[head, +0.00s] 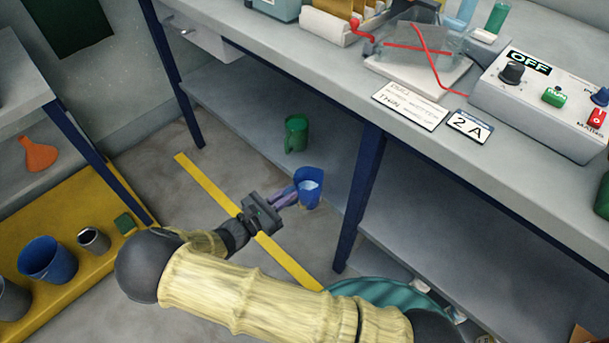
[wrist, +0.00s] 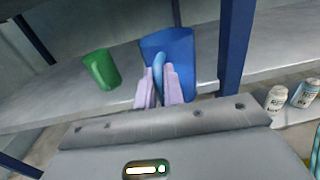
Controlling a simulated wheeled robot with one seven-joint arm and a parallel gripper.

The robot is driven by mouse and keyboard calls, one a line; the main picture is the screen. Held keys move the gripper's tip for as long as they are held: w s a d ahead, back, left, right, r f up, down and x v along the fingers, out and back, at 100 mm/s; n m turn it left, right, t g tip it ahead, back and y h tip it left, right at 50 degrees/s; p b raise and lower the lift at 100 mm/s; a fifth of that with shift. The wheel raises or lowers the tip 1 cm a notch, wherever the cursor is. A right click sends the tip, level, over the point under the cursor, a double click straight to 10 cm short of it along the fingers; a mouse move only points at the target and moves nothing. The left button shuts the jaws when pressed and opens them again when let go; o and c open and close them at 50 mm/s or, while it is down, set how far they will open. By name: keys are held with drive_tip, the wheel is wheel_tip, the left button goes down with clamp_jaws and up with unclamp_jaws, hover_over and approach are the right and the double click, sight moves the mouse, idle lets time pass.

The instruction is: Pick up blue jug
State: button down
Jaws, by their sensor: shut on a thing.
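The blue jug (head: 309,190) is at the front edge of the lower shelf under the bench, just left of a dark blue leg. In the wrist view the blue jug (wrist: 182,55) is straight ahead, its handle facing me. My gripper (head: 287,197) is shut on the handle; in the wrist view its two pale fingers (wrist: 159,86) stand on either side of the handle. The jug looks upright. I cannot tell whether its base touches the shelf.
A green jug (head: 296,133) stands on the lower shelf (head: 245,125), behind and left of the blue one. A blue bench leg (head: 358,200) is close on the right. A yellow tray (head: 90,270) with several cups is at left. White bottles (wrist: 277,98) stand at right.

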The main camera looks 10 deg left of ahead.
drive_tip(key=shift+v, duration=1.5)
idle(0.5)
